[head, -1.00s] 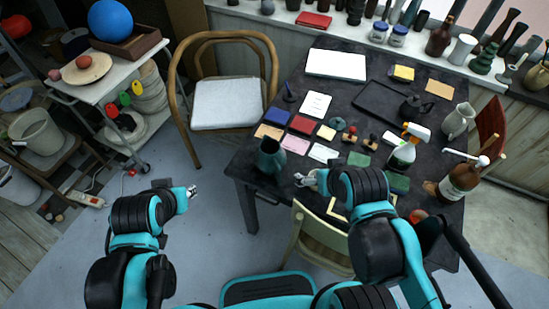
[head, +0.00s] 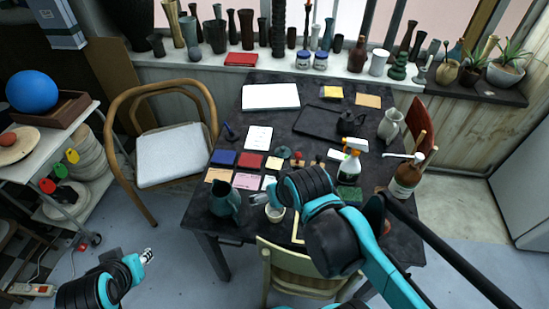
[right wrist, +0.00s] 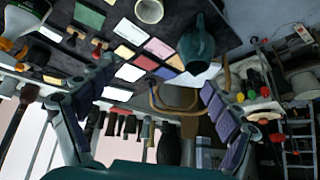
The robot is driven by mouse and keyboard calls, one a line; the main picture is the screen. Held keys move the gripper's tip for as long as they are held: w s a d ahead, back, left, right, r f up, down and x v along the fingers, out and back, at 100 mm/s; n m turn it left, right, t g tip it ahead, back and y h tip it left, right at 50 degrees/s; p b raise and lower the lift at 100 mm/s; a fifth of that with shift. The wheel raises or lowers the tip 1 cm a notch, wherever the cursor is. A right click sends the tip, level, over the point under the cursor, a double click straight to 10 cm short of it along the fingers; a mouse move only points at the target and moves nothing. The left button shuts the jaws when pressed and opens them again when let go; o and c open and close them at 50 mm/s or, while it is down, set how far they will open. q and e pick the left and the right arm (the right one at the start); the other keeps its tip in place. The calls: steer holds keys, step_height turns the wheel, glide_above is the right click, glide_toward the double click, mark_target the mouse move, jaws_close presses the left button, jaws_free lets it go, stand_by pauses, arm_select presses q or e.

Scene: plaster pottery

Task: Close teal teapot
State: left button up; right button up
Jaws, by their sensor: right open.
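The teal teapot (head: 226,201), a dark teal pot, stands upright on the dark table's front left corner. It also shows in the right wrist view (right wrist: 196,46), at upper right, where the picture is upside down. I cannot tell its opening or any lid clearly. A small round teal piece (head: 282,152) lies farther back on the table; I cannot tell if it is a lid. My right gripper (head: 259,199) is just right of the teapot, apart from it. Its fingers are spread and empty in the right wrist view (right wrist: 156,80). My left gripper (head: 148,256) is over the floor, too small to read.
Coloured tiles (head: 249,160) lie behind the teapot. A spray bottle (head: 350,165) and brown bottle (head: 405,180) stand at right. A chair (head: 285,262) is at the table's front.

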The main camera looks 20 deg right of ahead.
steer(key=w+d+r+m+g+p, duration=0.1)
steer(key=w+d+r+m, duration=0.1)
steer(key=w, duration=0.4)
steer(key=w+d+r+m+g+p, duration=0.1)
steer(key=w+d+r+m, duration=0.15)
steer(key=w, duration=0.45)
steer(key=m+g+p, duration=0.3)
steer(key=m+g, duration=0.2)
steer(key=m, duration=0.5)
glide_above(283, 148)
step_height(283, 148, down, 22)
steer(key=shift+r, duration=0.1)
steer(key=shift+d+f, duration=0.1)
steer(key=shift+f, duration=0.25)
steer(key=shift+f, duration=1.25)
